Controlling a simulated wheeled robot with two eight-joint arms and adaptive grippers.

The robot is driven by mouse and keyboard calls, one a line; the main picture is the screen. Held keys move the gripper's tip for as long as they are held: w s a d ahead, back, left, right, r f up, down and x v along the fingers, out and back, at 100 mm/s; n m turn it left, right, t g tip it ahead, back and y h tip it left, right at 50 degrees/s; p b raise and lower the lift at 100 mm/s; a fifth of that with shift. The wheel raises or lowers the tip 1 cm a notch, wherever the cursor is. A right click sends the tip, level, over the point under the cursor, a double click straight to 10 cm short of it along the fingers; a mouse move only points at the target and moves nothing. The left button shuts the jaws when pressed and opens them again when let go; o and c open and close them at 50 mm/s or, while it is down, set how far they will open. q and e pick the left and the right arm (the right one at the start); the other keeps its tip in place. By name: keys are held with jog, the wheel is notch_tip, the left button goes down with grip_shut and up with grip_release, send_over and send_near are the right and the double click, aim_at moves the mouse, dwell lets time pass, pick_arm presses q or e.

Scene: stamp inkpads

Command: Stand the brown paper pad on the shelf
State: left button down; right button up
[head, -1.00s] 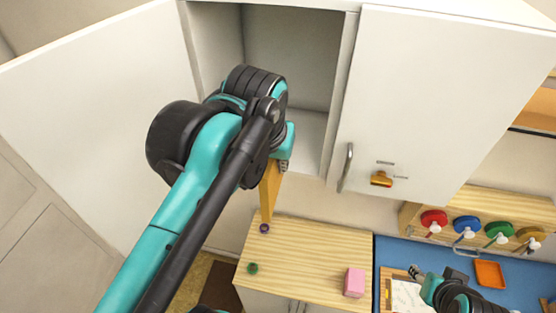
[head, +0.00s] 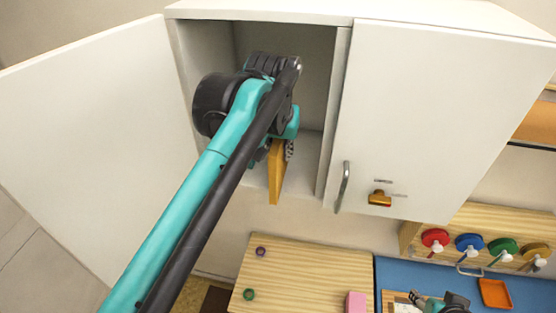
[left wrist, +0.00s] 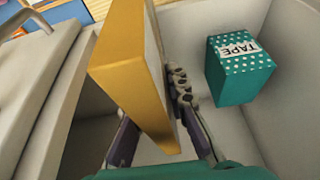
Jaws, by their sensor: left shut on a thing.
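My left gripper (head: 279,152) is shut on the brown paper pad (head: 276,180), a flat ochre slab held upright at the mouth of the open cupboard. In the left wrist view the pad (left wrist: 132,70) stands between the two fingers (left wrist: 152,118), with its pale page side facing right. The cupboard's shelf floor (head: 310,165) shows behind and right of the gripper in the head view. The pad's lower end hangs at about the shelf's front edge; whether it touches is unclear. My right gripper (head: 416,297) is low at the bottom right, partly cut off, its fingers too small to judge.
In the left wrist view a teal dotted box marked TAPE (left wrist: 240,68) stands inside the cupboard, right of the pad. The left door (head: 90,130) is open; the right door (head: 430,120) is shut. Below is a wooden counter (head: 310,275) with a pink block (head: 355,302).

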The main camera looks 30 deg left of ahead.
pick_arm(q)
jog(key=shift+w+a, duration=0.25)
jog(key=shift+w, duration=0.5)
jog(key=shift+w+a+f+b, duration=0.15)
jog(key=shift+w+a+f, duration=0.2)
jog(key=shift+w, duration=1)
jog(key=shift+w+a+f+b, duration=0.25)
jog(key=shift+w+a, duration=0.1)
jog(key=shift+w, duration=1.05)
jog(key=shift+w+a+f+b, duration=0.1)
jog(key=shift+w+a+f, duration=0.25)
jog(key=shift+w, duration=1)
jog(key=c, duration=1.4)
grip_release()
jog(key=shift+r, duration=0.15)
